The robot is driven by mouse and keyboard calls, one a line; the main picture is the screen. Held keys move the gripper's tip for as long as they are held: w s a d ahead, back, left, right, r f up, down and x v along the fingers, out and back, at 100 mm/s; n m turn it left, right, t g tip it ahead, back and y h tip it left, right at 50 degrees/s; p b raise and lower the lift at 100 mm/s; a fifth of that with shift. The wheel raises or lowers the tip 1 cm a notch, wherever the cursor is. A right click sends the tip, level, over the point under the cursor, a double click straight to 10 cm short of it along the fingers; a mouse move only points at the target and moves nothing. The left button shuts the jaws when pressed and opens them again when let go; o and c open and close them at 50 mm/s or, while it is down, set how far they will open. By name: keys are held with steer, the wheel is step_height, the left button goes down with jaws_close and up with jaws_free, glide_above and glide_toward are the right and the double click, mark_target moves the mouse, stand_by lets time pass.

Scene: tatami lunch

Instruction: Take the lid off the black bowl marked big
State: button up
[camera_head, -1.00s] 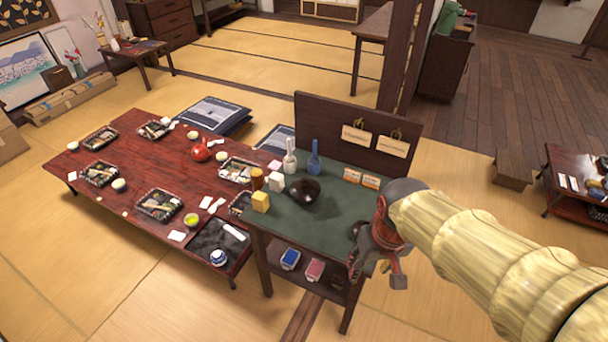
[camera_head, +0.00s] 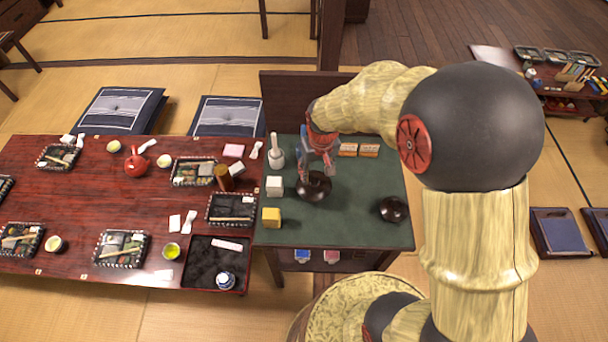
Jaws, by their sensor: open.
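A dark round bowl (camera_head: 314,190) stands on the green-topped side table (camera_head: 350,228). A second dark round piece (camera_head: 393,209), a small bowl or a lid, sits to its right near the table's edge. I cannot read a "big" mark on either, and I cannot tell whether a lid is on the first bowl. My gripper (camera_head: 319,170) is open, with its fingers pointing down just above or at the back of the first bowl. I cannot tell whether they touch it. My arm crosses the picture's right side.
White (camera_head: 274,187) and yellow (camera_head: 271,217) blocks, a pale bottle (camera_head: 276,155) and a brown cup (camera_head: 223,177) stand left of the bowl. The red low table (camera_head: 70,200) adjoins on the left. Green surface between the dark pieces is clear.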

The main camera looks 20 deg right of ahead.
mark_target(315, 180)
steer(key=shift+w+d+f+b, duration=0.1)
steer(key=shift+w+f+b, duration=0.05)
steer(key=shift+f, duration=0.35)
steer(key=shift+w+f+b, duration=0.15)
steer(key=shift+f, duration=0.35)
steer(key=shift+w+f, duration=0.15)
steer(key=shift+f, duration=0.2)
steer(key=f+b, duration=0.1)
steer(key=f, duration=0.1)
steer(key=w+f, duration=0.1)
steer(key=f, duration=0.2)
steer(key=shift+w+d+b, duration=0.1)
steer(key=shift+d+b, duration=0.05)
steer(key=shift+b, duration=0.2)
steer(key=shift+r, duration=0.1)
steer(key=shift+c, duration=1.2)
steer(key=c, duration=0.9)
